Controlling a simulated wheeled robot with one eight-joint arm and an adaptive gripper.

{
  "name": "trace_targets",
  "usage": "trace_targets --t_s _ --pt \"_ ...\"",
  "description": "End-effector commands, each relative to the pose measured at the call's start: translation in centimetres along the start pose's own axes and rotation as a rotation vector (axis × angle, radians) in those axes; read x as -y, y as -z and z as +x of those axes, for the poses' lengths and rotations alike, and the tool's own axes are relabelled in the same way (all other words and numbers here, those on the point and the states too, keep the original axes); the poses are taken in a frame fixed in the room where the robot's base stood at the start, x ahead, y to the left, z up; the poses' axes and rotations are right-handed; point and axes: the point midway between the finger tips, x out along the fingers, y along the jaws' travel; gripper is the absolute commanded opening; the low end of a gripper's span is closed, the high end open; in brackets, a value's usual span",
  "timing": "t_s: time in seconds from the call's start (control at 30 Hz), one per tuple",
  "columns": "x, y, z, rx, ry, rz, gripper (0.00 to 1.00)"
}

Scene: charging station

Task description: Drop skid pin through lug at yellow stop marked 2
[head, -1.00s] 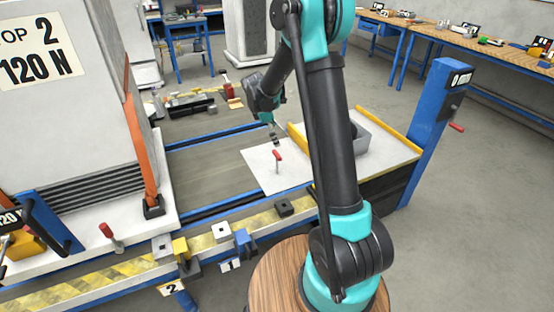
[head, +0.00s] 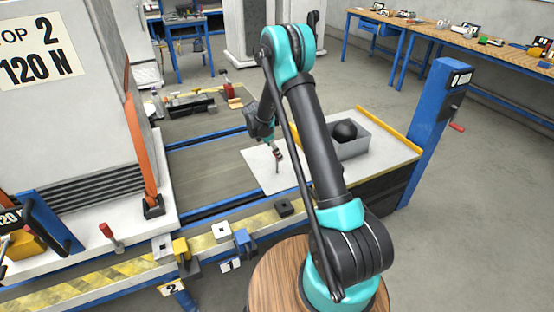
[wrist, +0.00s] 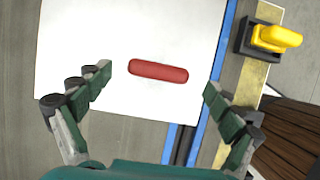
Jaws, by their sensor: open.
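The skid pin with a red handle stands on a white sheet (head: 258,178); its shaft (head: 278,167) shows in the head view, its handle mostly hidden by my gripper (head: 276,151). In the wrist view the red handle (wrist: 158,71) lies between the spread fingers of my gripper (wrist: 158,80), with gaps on both sides. The yellow stop (head: 181,248) sits on the front rail above a tag marked 2 (head: 171,288). A pale block with a dark square hole (head: 162,246), possibly the lug, sits just left of it.
A blue stop (head: 243,242) with a tag marked 1 (head: 230,265) is further right on the rail. Another red-handled pin (head: 108,234) stands on the left cabinet's base. A blue post (head: 432,130) stands at right.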

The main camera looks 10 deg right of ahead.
Motion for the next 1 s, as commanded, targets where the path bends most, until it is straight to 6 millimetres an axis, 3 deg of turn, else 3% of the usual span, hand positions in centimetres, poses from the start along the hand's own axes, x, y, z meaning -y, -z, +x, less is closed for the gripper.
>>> trace_targets --t_s 0.37,0.63,0.9,1.0 --pt "-0.1 0.0 2.6 0.000 0.000 0.001 0.93" --pt "-0.2 -0.1 6.3 0.000 0.000 0.001 0.93" --pt "-0.1 -0.1 6.7 0.000 0.000 0.000 0.93" --pt "-0.1 -0.1 6.7 0.000 0.000 0.000 0.81"
